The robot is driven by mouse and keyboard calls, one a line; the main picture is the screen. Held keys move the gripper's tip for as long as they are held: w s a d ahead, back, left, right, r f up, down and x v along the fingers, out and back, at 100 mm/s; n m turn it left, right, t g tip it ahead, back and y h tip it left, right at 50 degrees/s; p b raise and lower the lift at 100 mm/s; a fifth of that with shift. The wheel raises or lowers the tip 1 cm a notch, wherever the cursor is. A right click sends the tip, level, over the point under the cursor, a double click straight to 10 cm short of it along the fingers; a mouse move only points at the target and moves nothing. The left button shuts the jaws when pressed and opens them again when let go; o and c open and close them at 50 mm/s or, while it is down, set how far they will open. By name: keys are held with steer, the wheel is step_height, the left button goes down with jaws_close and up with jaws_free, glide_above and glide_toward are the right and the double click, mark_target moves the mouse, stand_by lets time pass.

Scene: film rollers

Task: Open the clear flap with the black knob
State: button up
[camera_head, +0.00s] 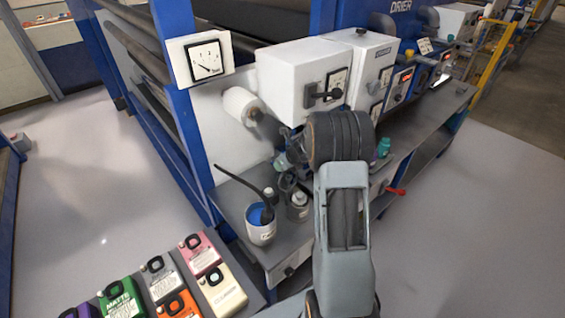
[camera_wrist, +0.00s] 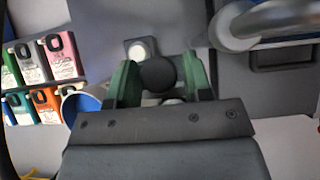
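My gripper (camera_wrist: 158,80) shows its two green fingers standing apart in the wrist view. A dark rounded knob-like thing (camera_wrist: 158,73) shows between them, with narrow gaps at its sides. I cannot tell whether it is the flap's black knob or a bottle cap. In the head view my arm covers much of the bench front, and my gripper lies beyond the arm link, near the bottles, too small to make out. I cannot clearly pick out the clear flap in either view.
A white cup of blue ink (camera_head: 261,226) and a dark bottle (camera_head: 298,206) stand on the grey bench. White control boxes (camera_head: 290,78) and a white roll (camera_head: 241,105) are behind. Coloured containers (camera_head: 200,254) fill the lower left. The floor (camera_head: 470,220) at right is clear.

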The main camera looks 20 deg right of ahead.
steer(key=shift+o, duration=1)
steer(key=shift+w+r, duration=0.1)
steer(key=shift+r, duration=0.15)
steer(key=v, duration=1.3)
steer(key=shift+s+r+b, duration=0.2)
steer(key=shift+s+b, duration=0.1)
